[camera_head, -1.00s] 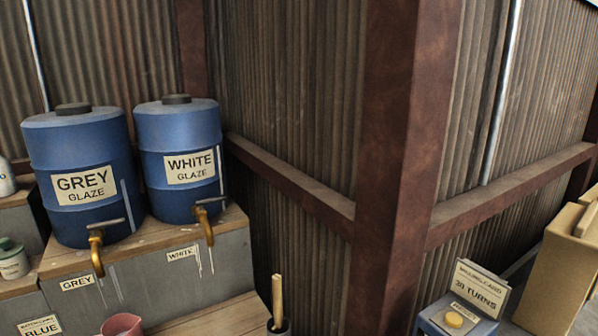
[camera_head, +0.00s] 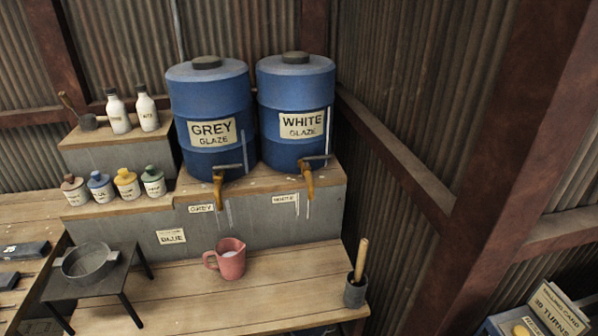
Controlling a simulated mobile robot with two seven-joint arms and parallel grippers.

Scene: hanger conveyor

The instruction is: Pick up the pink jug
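The pink jug (camera_head: 231,261) stands upright on the wooden bench (camera_head: 190,311), below the grey glaze barrel. Its handle points left and something pale shows inside it. Neither of my grippers is in view.
The grey glaze barrel (camera_head: 211,118) and white glaze barrel (camera_head: 296,110), both blue with brass taps, stand on a raised step behind the jug. A dark stand with a sieve (camera_head: 90,264) is left of the jug. A grey pot with a wooden handle (camera_head: 355,290) stands right. Bench around the jug is clear.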

